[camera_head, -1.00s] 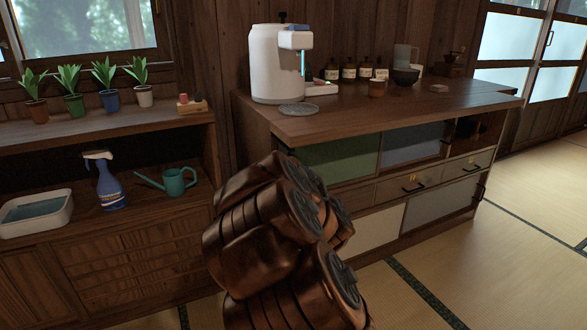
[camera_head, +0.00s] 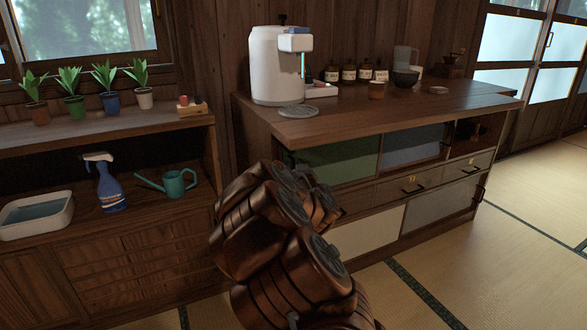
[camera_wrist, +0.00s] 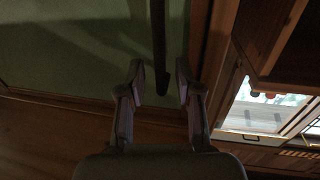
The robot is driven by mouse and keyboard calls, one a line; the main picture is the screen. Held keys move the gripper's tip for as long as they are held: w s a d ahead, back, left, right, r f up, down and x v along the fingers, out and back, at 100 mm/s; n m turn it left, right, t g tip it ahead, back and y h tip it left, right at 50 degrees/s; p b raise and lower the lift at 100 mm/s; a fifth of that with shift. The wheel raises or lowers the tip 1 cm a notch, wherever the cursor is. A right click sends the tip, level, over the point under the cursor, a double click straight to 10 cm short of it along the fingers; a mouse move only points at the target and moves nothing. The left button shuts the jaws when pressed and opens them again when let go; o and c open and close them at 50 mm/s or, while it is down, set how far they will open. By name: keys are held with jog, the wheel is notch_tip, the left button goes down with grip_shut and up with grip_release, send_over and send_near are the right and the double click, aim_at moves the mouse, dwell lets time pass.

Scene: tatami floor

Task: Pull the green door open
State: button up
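The green door (camera_head: 335,164) is a sliding-style panel in the upper left of the wooden cabinet's front. It also fills the left of the wrist view as a dim green surface (camera_wrist: 70,45). In the wrist view a dark, narrow handle bar (camera_wrist: 160,50) stands out against the door, its end lying between my fingertips. My gripper (camera_wrist: 160,80) is open, with a finger on each side of the bar and gaps visible on both sides.
The cabinet's wooden top (camera_head: 400,108) overhangs the door and carries a white dispenser (camera_head: 276,65), bottles and cups. A blue-grey panel (camera_head: 412,145) adjoins the door on the right. A low shelf (camera_head: 105,125) with plants stands left. The tatami floor (camera_head: 500,265) at right is clear.

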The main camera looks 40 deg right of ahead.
jog(key=shift+w+d, duration=0.1)
jog(key=shift+w, duration=0.1)
jog(key=shift+r, duration=0.1)
grip_shut()
dwell(0.5)
